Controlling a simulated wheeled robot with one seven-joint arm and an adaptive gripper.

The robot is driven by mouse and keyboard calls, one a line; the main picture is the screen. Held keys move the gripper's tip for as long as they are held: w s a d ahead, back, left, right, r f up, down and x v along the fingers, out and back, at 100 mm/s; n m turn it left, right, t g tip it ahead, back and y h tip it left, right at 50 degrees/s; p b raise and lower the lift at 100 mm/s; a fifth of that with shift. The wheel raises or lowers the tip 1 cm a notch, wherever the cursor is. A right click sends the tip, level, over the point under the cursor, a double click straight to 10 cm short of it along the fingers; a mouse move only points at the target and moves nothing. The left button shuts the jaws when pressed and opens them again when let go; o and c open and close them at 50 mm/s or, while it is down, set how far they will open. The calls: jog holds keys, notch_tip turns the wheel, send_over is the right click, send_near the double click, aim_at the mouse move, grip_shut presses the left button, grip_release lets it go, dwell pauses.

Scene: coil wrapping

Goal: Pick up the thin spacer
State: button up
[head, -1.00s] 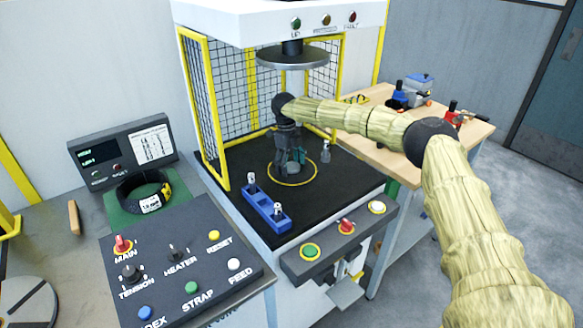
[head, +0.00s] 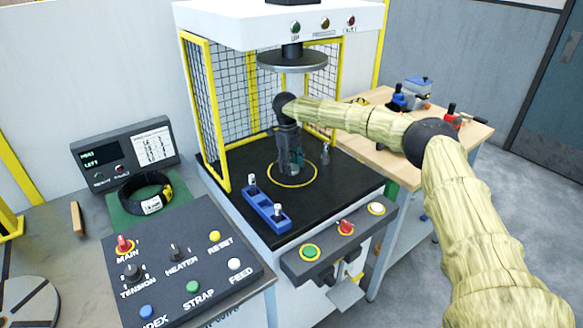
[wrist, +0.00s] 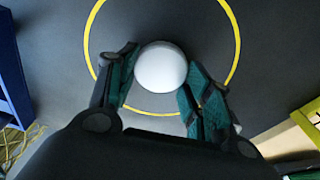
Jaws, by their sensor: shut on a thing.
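My gripper (head: 291,166) points down inside the yellow ring on the black press bed. In the wrist view, my gripper (wrist: 158,80) has its teal-padded fingers shut on a white round-topped piece (wrist: 161,66). Only the top of this piece shows, so I cannot tell its thickness or whether it is the thin spacer. In the head view my fingers hide it. A blue rack (head: 267,212) at the bed's front left holds two upright pieces with pale tops. A small grey piece (head: 326,154) stands on the bed just right of the ring.
The round press plate (head: 292,61) hangs above my gripper. Yellow-framed mesh guards (head: 216,100) stand at the left and back. A button box (head: 338,240) fronts the bed. A wooden bench (head: 450,135) with tools is at the right. A black coil (head: 146,192) lies on a green mat at left.

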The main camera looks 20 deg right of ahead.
jog(key=shift+s+f, duration=0.1)
jog(key=shift+f, duration=0.15)
